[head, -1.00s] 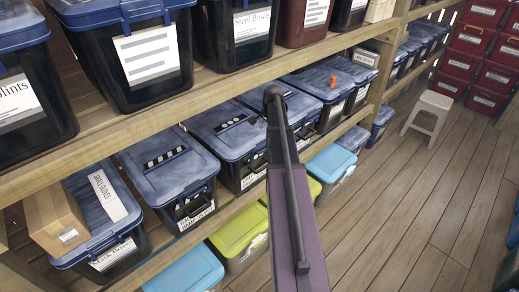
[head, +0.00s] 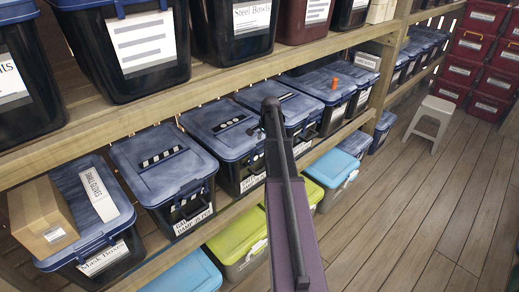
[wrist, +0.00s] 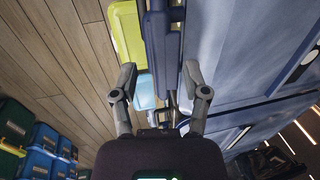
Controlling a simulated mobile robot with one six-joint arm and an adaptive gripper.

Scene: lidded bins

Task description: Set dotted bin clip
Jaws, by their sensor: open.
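Lidded black bins with blue lids stand on the middle shelf. One bin (head: 165,165) has a black-and-white marker strip (head: 163,157) on its lid and a dark clip at its front. The bin to its right (head: 222,127) also has a dark strip on its lid. I cannot make out which marking is dotted. My gripper (wrist: 158,78) is open and empty in the wrist view, its fingers on both sides of a blue lid edge (wrist: 162,45), contact unclear. In the head view my arm hides the gripper and part of the bins behind it.
A cardboard box (head: 42,215) and a white box (head: 98,195) lie on the left bin's lid. A lime-lidded bin (head: 238,238) stands below. The upper shelf board (head: 220,85) overhangs the lids. A stool (head: 432,118) stands on open floor at right.

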